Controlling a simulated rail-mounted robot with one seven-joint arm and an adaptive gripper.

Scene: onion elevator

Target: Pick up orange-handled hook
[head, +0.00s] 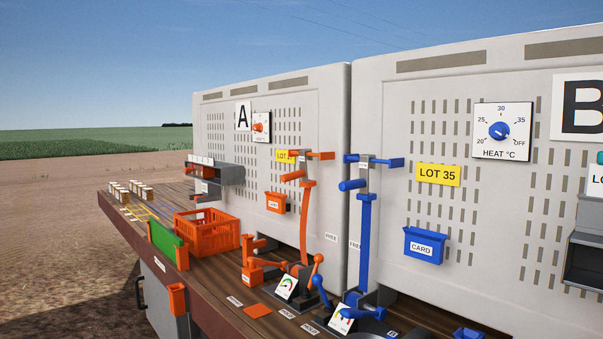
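I cannot pick out an orange-handled hook with certainty. A tall orange post (305,222) with orange crosspieces at its top stands on the bench in front of cabinet A; whether a hook is part of it or hangs on it is too small to tell. A shorter orange fixture (258,264) stands left of its foot. An orange holder (177,299) is fixed at the bench's front edge, and its inside is hidden. My gripper is not in view.
An orange crate (206,235) stands behind a green panel (163,241) on the wooden bench (200,285). A blue post (363,235) stands right of the orange one. Two small levers with gauges (286,287) sit between. Cabinets A (220,145) and B (455,110) close off the back.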

